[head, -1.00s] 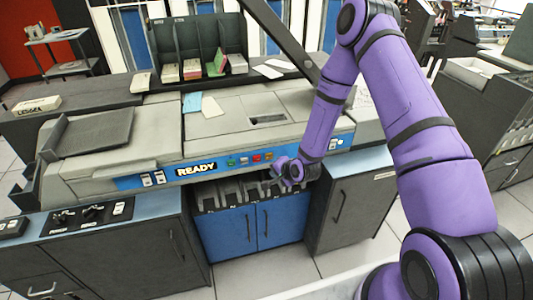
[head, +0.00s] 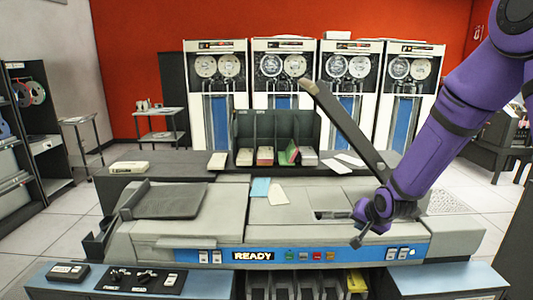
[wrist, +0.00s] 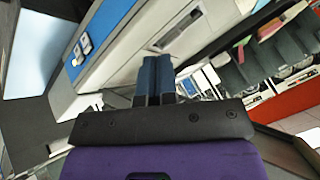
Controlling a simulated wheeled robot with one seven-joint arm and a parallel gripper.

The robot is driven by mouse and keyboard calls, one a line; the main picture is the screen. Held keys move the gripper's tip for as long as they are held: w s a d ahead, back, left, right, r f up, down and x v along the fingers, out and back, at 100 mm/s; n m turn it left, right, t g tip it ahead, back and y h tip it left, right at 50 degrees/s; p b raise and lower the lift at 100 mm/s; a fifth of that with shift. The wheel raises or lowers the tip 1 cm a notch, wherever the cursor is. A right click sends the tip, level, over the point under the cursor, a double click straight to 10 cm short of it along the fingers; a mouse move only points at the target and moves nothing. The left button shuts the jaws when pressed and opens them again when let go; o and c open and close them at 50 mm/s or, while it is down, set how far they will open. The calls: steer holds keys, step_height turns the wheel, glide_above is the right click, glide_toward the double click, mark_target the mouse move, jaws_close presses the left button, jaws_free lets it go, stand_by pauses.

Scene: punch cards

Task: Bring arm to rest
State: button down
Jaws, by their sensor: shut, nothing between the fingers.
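My purple arm comes in from the upper right of the head view. My gripper (head: 363,226) is in front of the right part of the card machine (head: 215,205), near the right end of its blue READY panel (head: 275,254). In the wrist view my gripper (wrist: 155,62) shows its two dark blue fingers side by side, closed together with nothing between them. I cannot tell whether the gripper touches the machine.
A dark card rack (head: 277,135) with card stacks stands behind the machine. A raised dark lid arm (head: 345,128) slants near my gripper. Tape cabinets (head: 215,100) line the red wall. A small table (head: 160,118) stands at the back left. Floor (head: 457,200) shows at right.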

steer(key=s+d+r+n+h, duration=0.1)
steer(key=s+r, duration=0.6)
steer(key=r, duration=0.2)
steer(key=s+d+r+n+h, duration=0.1)
steer(key=s+r+n, duration=0.1)
steer(key=s+r, duration=0.55)
steer(key=s+r+n, duration=0.1)
steer(key=s+r, duration=0.2)
steer(key=s, duration=0.3)
steer(key=s+r+n+g, duration=0.1)
steer(key=s+r, duration=0.2)
steer(key=s, duration=0.4)
steer(key=s+d+r+g, duration=0.1)
steer(key=s+r, duration=0.2)
steer(key=s, duration=0.3)
steer(key=shift+s+r+n+y, duration=0.2)
steer(key=shift+s+n+y, duration=0.1)
steer(key=shift+n, duration=0.1)
